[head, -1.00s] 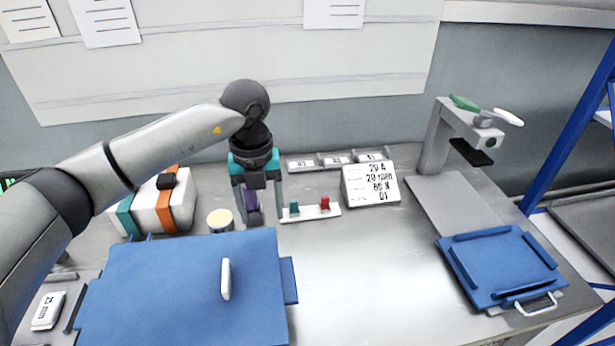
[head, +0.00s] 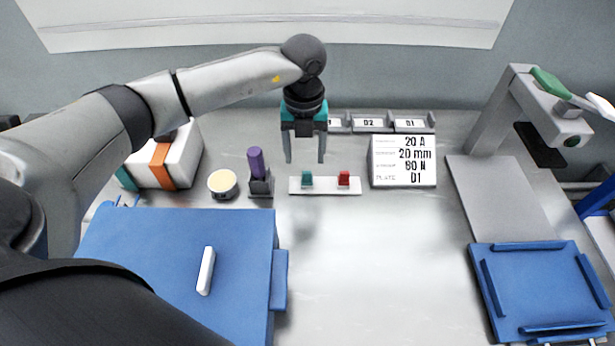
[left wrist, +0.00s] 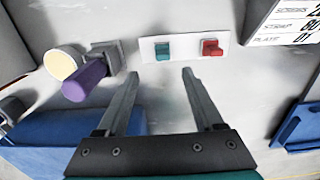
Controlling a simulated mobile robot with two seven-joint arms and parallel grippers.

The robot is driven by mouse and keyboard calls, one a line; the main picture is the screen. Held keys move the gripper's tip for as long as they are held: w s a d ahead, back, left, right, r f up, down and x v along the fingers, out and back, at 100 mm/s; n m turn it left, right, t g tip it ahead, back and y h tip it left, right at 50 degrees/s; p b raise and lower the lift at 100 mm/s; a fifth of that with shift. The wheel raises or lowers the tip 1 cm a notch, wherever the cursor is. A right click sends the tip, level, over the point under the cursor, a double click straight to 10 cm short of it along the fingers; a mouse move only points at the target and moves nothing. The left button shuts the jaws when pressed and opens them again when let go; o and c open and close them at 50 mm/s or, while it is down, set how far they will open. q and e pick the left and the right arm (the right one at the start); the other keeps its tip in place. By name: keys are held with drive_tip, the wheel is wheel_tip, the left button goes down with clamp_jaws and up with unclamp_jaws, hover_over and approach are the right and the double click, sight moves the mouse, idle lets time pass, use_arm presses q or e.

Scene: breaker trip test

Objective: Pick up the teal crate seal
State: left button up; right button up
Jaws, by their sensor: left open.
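The teal crate seal (head: 307,179) stands at the left end of a small white strip (head: 325,186) on the table. It also shows in the left wrist view (left wrist: 162,51). A red seal (head: 344,178) stands on the same strip to its right. My left gripper (head: 305,160) is open and empty, pointing down above and slightly behind the strip in the head view. In the left wrist view its two fingertips (left wrist: 172,80) lie apart, just short of the teal seal and not touching it. My right gripper is not in view.
A purple-handled tool (head: 256,162) in a dark holder and a round cream-topped pot (head: 222,183) stand left of the strip. A sign (head: 403,161) stands to its right. A blue case (head: 150,250) and a blue tray (head: 540,285) lie nearer. The middle table is clear.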

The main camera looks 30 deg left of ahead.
sight(307, 172)
use_arm(q)
drive_tip(key=f, duration=0.5)
drive_tip(key=f+b, duration=0.1)
drive_tip(key=f, duration=0.1)
drive_tip(key=shift+w+d+f, duration=0.1)
drive_tip(key=shift+w+f, duration=0.1)
drive_tip(key=shift+w, duration=0.2)
clamp_jaws()
